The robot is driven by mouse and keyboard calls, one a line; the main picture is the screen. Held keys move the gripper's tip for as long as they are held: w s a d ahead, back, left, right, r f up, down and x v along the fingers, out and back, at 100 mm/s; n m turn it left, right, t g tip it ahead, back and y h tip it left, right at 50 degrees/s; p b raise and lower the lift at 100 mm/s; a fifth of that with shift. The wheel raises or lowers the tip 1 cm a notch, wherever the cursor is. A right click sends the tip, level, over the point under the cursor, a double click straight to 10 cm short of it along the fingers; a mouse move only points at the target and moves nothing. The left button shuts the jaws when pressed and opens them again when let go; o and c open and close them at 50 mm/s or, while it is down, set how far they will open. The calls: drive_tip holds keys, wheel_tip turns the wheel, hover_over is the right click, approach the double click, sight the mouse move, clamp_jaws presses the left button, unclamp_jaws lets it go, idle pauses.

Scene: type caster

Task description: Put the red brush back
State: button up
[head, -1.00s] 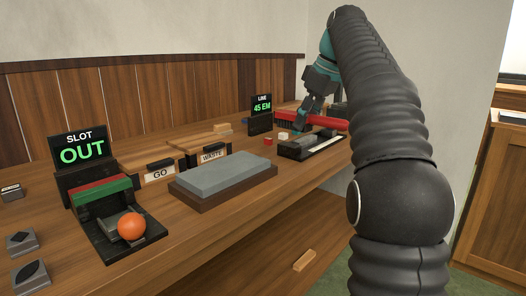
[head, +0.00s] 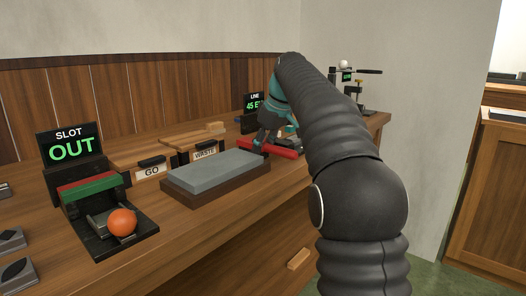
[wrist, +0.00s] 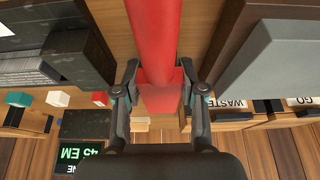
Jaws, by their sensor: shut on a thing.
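My gripper (wrist: 160,98) is shut on the red brush (wrist: 153,35), with a finger on each side of it in the wrist view. In the head view the red brush (head: 272,150) hangs across below my gripper (head: 264,140), just right of the grey stone block. The brush looks held over the bench; I cannot tell whether it touches the wood. Its bristles are hidden from both views.
The grey stone (head: 215,172) on its dark base lies left of the brush. Bins marked GO (head: 150,171) and WASTE (head: 204,154) stand behind it. The LINE display (head: 251,104) is at the back. An orange ball (head: 122,222) sits in the SLOT device at left.

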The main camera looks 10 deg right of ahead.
drive_tip(key=shift+f, duration=0.1)
drive_tip(key=o, duration=1.2)
drive_tip(key=p+v, duration=0.1)
drive_tip(key=v, duration=1)
drive_tip(key=shift+s+d+r, duration=0.15)
drive_tip(key=shift+r, duration=0.35)
